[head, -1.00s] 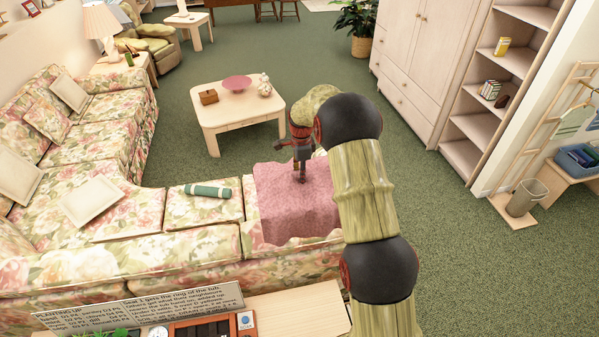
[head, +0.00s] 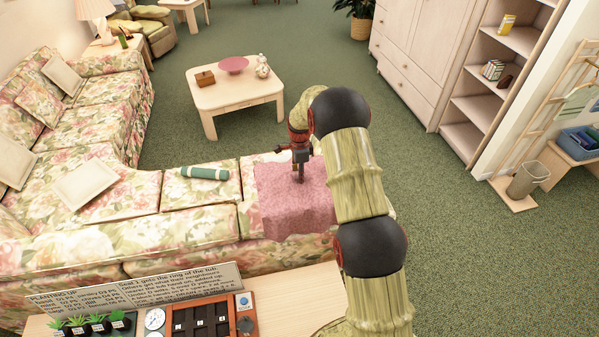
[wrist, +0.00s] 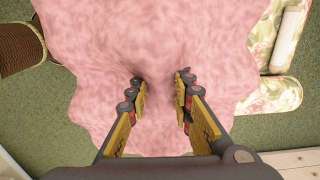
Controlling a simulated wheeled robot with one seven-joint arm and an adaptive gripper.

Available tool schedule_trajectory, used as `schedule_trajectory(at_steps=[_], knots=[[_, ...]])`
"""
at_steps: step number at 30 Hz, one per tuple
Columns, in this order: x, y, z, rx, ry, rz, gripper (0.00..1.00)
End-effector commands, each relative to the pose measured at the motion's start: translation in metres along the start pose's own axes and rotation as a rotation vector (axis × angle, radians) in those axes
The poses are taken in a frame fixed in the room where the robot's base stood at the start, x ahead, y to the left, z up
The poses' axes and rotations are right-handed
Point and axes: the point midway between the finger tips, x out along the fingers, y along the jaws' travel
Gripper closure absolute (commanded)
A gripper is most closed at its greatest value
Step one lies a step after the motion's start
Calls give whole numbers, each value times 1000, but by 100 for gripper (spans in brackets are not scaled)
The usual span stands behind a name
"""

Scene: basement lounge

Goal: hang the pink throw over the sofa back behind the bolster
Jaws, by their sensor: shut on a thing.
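The pink throw (head: 285,215) is spread at the right end of the floral sofa's near section, covering part of its seat and back. My gripper (head: 300,178) points down and is shut on the throw near its middle. In the wrist view the throw (wrist: 150,35) fills most of the picture, with its wavy edges over carpet, and is bunched between my fingers (wrist: 160,90). I cannot tell how far it is lifted. The green bolster (head: 205,172) lies on the seat left of the throw. The sofa back (head: 190,228) runs along the near side.
A low table (head: 235,95) with a pink bowl stands beyond the sofa. Open carpet (head: 450,240) lies to the right, before the shelves and the bin (head: 526,180).

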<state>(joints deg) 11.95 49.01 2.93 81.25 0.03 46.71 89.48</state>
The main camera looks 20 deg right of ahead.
Motion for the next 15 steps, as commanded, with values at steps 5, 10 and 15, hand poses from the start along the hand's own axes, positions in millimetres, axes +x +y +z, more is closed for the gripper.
schedule_trajectory(at_steps=[5, 10, 15], knots=[[25, 0, 0, 0, 0, 0, 100], [46, 0, 0, 0, 0, -1, 100], [67, 0, 0, 0, 0, 0, 100]])
